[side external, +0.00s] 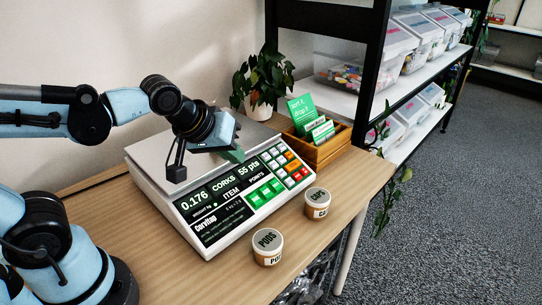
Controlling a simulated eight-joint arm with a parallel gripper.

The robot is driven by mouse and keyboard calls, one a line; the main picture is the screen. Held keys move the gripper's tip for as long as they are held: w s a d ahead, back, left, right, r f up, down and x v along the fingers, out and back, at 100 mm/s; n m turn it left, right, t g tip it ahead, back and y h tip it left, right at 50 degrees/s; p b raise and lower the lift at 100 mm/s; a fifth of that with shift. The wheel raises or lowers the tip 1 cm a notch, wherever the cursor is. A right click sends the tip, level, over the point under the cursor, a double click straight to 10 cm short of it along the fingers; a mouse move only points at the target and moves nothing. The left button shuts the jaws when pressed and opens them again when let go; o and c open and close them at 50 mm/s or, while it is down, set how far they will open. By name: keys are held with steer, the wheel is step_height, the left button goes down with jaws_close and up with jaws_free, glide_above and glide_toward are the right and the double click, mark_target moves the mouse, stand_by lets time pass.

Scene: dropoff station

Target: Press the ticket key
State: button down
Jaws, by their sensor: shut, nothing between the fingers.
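A white weighing station (218,229) with a sloped black front panel sits on the wooden table. Its display (221,183) reads "0.176", "CORKS" and "55 pts". Right of the display is a keypad (283,167) of grey, orange and red keys, with larger green keys (265,193) below it. The key labels are too small to read, so I cannot tell which is the ticket key. My gripper (236,157) is shut and empty, over the station's top near the upper edge of the panel. I cannot tell whether its tips touch anything; they hide part of the panel's upper edge.
Two small lidded tubs, "PODS" (267,247) and "CAPS" (317,204), stand in front of the station. A wooden box (332,150) with green cards stands behind right, beside a potted plant (262,78). The table (160,267) is clear at front left.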

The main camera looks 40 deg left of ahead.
mark_target(276, 185)
steer(key=w+d+n, duration=0.7)
steer(key=w+n, duration=0.2)
steer(key=n, duration=0.5)
steer(key=shift+d+f+t, duration=0.15)
steer(key=shift+f+t, duration=0.2)
steer(key=shift+t, duration=0.05)
steer(key=shift+a+f, duration=0.6)
steer(key=shift+f, duration=0.75)
steer(key=shift+a+f, duration=0.6)
steer(key=shift+f, duration=0.75)
steer(key=shift+a+f, duration=0.6)
steer(key=shift+f, duration=0.75)
steer(key=shift+a+f, duration=0.15)
steer(key=shift+f, duration=0.2)
steer(key=shift+a+f, duration=0.15)
steer(key=shift+f, duration=0.2)
steer(key=shift+r, duration=0.1)
steer(key=shift+d+r, duration=0.35)
steer(key=shift+r, duration=0.3)
